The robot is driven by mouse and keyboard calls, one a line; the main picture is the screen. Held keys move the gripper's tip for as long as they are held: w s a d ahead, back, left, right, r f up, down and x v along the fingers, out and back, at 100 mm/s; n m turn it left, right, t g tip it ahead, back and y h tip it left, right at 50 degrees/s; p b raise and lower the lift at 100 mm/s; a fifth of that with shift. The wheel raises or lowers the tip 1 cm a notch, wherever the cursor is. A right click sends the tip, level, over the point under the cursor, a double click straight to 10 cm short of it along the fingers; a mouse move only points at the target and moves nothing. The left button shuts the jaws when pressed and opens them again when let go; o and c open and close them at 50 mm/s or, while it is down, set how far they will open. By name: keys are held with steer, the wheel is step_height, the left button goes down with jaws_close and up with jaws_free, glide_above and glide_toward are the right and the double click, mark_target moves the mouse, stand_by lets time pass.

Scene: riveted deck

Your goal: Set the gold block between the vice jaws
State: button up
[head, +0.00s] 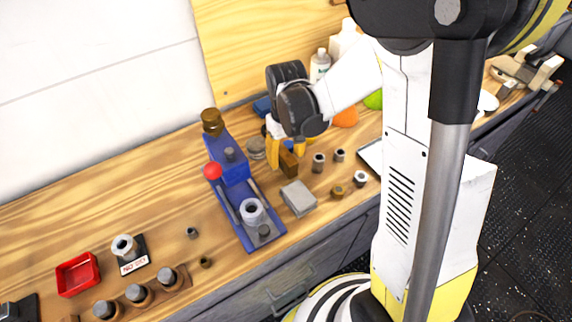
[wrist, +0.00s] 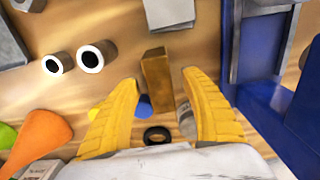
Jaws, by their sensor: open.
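The gold block (head: 288,163) stands on the wooden bench below my gripper. In the wrist view the gold block (wrist: 157,75) lies between the tips of my yellow fingers, with a gap on each side. My gripper (head: 284,158) is open and empty, pointing down at the block; its fingers also show in the wrist view (wrist: 158,82). A cream-coloured tool with blocky jaws (head: 520,70), which looks like the vice, sits at the far right end of the bench. My arm and body stand between it and the block. It is outside the wrist view.
A blue press-like tool (head: 238,183) with a red ball stands close left of my gripper. A grey block (head: 298,198) and several metal rings lie in front. Bottles (head: 320,65) and an orange item (head: 346,115) stand behind. A red tray (head: 77,273) is at left.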

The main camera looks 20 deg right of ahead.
mark_target(286, 155)
jaws_close()
steer(key=shift+r, duration=0.15)
step_height(286, 155, up, 4)
steer(key=shift+r+p, duration=0.15)
steer(key=shift+p, duration=1.1)
steer(key=s+d+r+p, duration=0.2)
steer(key=d+r, duration=0.4)
steer(key=d, duration=0.5)
steer(key=shift+s+d+r+p, duration=0.3)
steer(key=shift+s+p, duration=0.05)
steer(key=shift+p, duration=0.35)
